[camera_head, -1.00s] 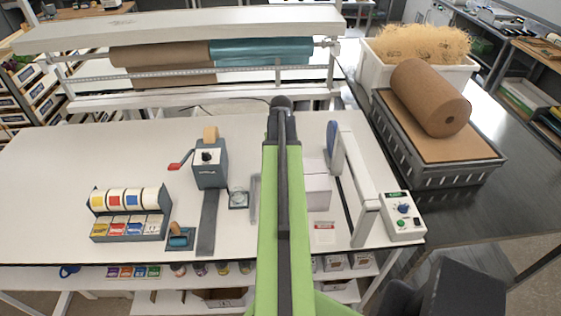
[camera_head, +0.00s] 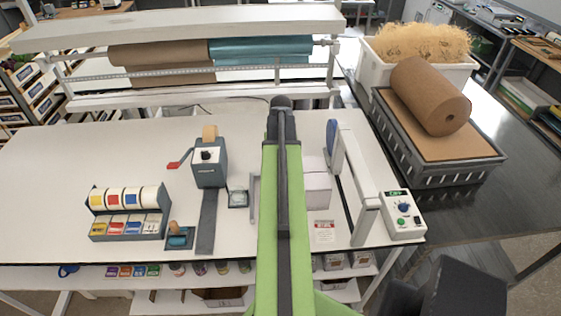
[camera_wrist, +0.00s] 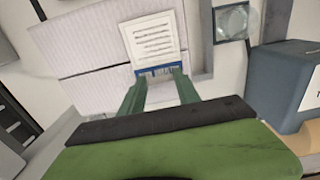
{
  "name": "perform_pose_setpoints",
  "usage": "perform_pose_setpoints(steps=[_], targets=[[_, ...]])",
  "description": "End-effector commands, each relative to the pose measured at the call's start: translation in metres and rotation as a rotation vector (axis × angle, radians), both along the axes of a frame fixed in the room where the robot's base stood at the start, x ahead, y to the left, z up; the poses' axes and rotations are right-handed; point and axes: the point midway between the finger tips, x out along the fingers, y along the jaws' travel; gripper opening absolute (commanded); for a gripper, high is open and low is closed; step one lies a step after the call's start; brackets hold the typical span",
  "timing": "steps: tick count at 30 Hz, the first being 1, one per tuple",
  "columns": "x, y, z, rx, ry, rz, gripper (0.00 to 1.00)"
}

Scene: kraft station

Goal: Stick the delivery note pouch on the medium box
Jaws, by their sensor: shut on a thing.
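The delivery note pouch (camera_wrist: 154,42) is a small white sheet with printed lines and a blue strip along its near edge. My gripper (camera_wrist: 160,78) is shut on that blue edge in the wrist view. The pouch lies over the pale top of the medium box (camera_wrist: 95,50); I cannot tell whether it touches. In the head view the pale box (camera_head: 317,190) stands on the bench just right of my arm, partly hidden by it. My gripper and the pouch are hidden behind my arm there.
A grey tape dispenser (camera_head: 208,165) and a small dish on a dark base (camera_head: 238,199) stand left of my arm. A sealer (camera_head: 358,185) and its control box (camera_head: 403,216) stand right of the box. A red-and-white card (camera_head: 324,232) lies in front.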

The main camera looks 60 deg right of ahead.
Motion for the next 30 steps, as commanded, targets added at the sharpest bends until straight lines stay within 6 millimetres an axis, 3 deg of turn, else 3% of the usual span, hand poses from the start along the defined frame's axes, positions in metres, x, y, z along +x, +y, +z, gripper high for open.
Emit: perform_pose_setpoints(steps=[11,12,17,30], targets=[[0.0004,0.0003,-0.0020,0.000,0.000,0.001,0.02],[0.0004,0.0003,-0.0020,0.000,0.000,0.001,0.41],[0.0006,0.0004,-0.0020,0.000,0.000,0.001,0.62],[0.0009,0.0006,0.0045,0.000,0.000,0.002,0.64]])
